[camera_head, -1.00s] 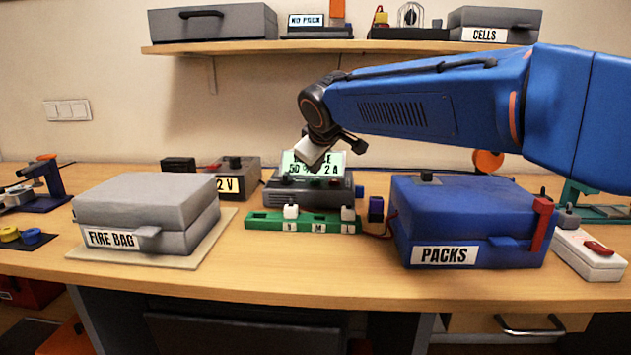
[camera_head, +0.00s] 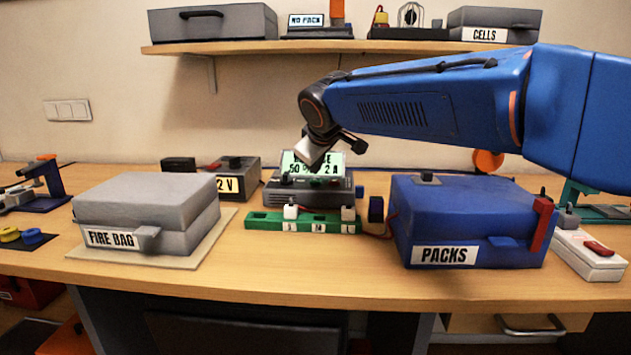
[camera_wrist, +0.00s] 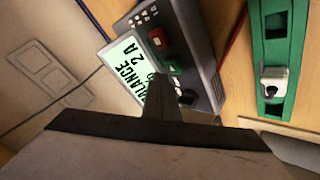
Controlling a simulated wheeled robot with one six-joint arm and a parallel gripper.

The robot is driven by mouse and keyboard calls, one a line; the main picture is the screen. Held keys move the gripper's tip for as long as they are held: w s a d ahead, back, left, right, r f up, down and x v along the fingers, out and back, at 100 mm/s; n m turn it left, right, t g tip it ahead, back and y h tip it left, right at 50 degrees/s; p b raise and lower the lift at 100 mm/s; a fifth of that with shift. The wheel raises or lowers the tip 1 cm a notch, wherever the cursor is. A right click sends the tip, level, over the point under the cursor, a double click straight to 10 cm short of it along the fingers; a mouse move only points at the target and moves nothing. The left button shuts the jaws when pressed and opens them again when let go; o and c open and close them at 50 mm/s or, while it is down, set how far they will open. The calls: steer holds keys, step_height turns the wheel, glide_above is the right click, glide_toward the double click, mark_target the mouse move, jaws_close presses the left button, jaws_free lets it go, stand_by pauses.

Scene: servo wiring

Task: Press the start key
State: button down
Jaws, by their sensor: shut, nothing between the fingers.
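The charger (camera_head: 340,198) is a grey box on the bench with a lit pale green screen (camera_head: 332,163) reading "50%" and "2 A". In the wrist view its screen (camera_wrist: 131,66) reads "BALANCE", and a red key (camera_wrist: 158,38), a green key (camera_wrist: 174,68) and a black key (camera_wrist: 188,97) stand in a row beside it. No key lettering is readable. My gripper (camera_wrist: 161,82) is shut and empty, its dark fingertips over the charger right beside the green key. I cannot tell whether they touch it. In the head view my gripper (camera_head: 314,158) is in front of the screen.
A green strip (camera_head: 265,220) with white blocks lies in front of the charger. The blue PACKS box (camera_head: 470,215) stands to the right and the grey FIRE BAG box (camera_head: 150,208) to the left. A 12 V unit (camera_head: 240,175) is close on the charger's left. A shelf (camera_head: 300,46) hangs above.

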steer(key=shift+f, duration=0.1)
stand_by(0.6)
steer(key=shift+f, duration=0.35)
steer(key=shift+f, duration=0.5)
stand_by(0.9)
steer(key=shift+r, duration=0.95)
steer(key=shift+r, duration=2.5)
steer(key=shift+s, duration=0.1)
